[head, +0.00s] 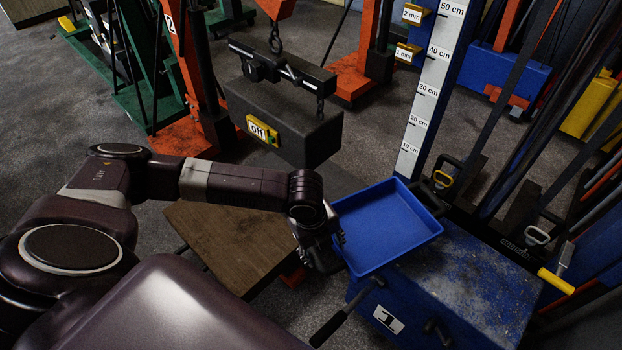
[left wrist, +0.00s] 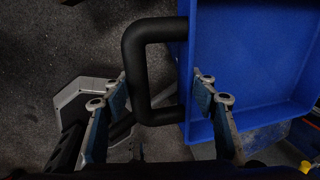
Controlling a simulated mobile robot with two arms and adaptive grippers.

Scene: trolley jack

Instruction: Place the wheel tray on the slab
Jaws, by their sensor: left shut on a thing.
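The wheel tray is an empty, shallow blue tray (head: 385,225) with black loop handles. In the head view it is right of centre, over the left part of a blue block with a scuffed, speckled top (head: 465,285). I cannot tell whether it touches the block. My left gripper (head: 328,250) is at the tray's left side, shut on its near black handle (left wrist: 137,70). In the left wrist view the fingers (left wrist: 160,92) lie either side of that handle, beside the tray wall (left wrist: 188,60). I cannot tell for certain which surface is the slab. My right gripper is out of view.
A dark block marked "off" (head: 300,130) hangs from a hook behind my left arm. A wooden board (head: 225,240) lies left of the tray. A white height scale (head: 425,100) stands behind the tray. Bars and tools (head: 510,200) crowd the right.

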